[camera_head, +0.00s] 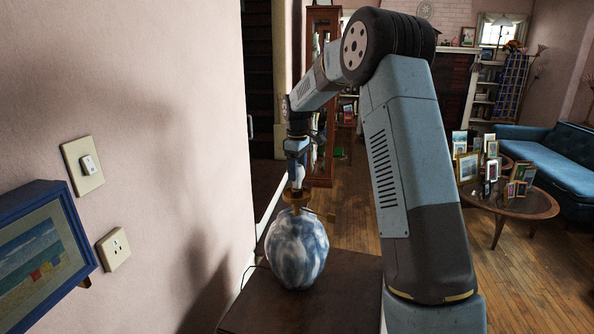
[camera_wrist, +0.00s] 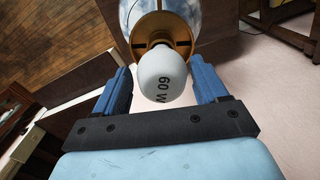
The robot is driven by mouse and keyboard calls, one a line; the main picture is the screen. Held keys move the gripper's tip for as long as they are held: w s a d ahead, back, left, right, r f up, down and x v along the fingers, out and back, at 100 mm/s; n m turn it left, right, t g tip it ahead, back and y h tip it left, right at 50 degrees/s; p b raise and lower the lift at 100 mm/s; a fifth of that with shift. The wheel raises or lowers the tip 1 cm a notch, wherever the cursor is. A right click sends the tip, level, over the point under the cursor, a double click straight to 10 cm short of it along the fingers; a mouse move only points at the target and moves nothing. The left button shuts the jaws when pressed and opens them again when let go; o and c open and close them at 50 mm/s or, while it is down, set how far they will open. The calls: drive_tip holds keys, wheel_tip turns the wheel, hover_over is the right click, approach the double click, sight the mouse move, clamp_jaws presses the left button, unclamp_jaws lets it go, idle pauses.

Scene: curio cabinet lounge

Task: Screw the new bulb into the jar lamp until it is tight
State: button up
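The jar lamp (camera_head: 297,250), a round blue-and-white mottled jar with a brass-coloured top, stands upright on a dark brown table. In the wrist view the white bulb (camera_wrist: 162,78), marked 60 W, sits base-first at the centre of the brass collar (camera_wrist: 180,35); its thread is hidden. My gripper (camera_wrist: 161,70) is above the lamp, with one blue finger on each side of the bulb. A narrow gap shows between the fingers and the glass, so it looks open around the bulb. In the head view the bulb is mostly hidden by my gripper (camera_head: 297,163).
The dark table (camera_head: 312,307) stands by the pink wall, which has a light switch (camera_head: 88,166), a socket (camera_head: 115,249) and a blue-framed picture (camera_head: 40,260). A round table (camera_head: 520,204) with photo frames and a blue sofa (camera_head: 545,160) stand at the right. Wooden floor is open between.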

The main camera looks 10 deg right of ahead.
drive_tip(key=o, duration=0.5)
drive_tip(key=shift+f, duration=0.1)
drive_tip(key=shift+r, duration=6.85)
